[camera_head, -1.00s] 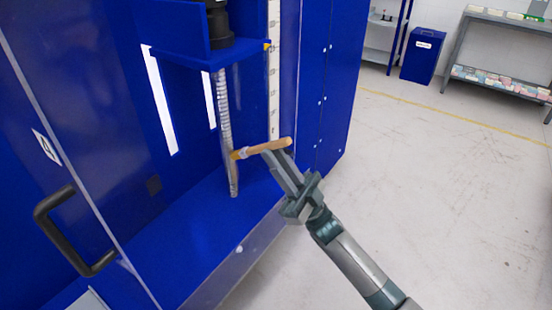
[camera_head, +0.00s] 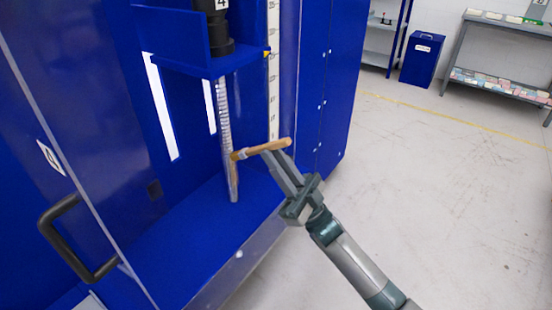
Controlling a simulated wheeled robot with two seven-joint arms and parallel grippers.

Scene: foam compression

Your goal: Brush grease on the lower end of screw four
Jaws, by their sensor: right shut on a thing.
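The screw (camera_head: 224,115) stands upright inside the blue machine, below a blue plate with a black cylinder marked 4. Its upper part shows thread, and its lower end (camera_head: 233,190) reaches down to the blue floor of the bay. My right gripper (camera_head: 276,152) is shut on the wooden handle of a brush (camera_head: 262,148). The brush lies nearly level, and its bristle end is at the lower part of the screw, seemingly touching it. A yellowish-brown tint shows on the screw there. My left gripper is not in view.
A blue plate (camera_head: 190,62) sits above the screw, and a white scale (camera_head: 273,85) runs upright to its right. An open door with a black handle (camera_head: 65,240) is at the left. The grey floor at right is clear, with a blue bin (camera_head: 421,60) and shelf behind.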

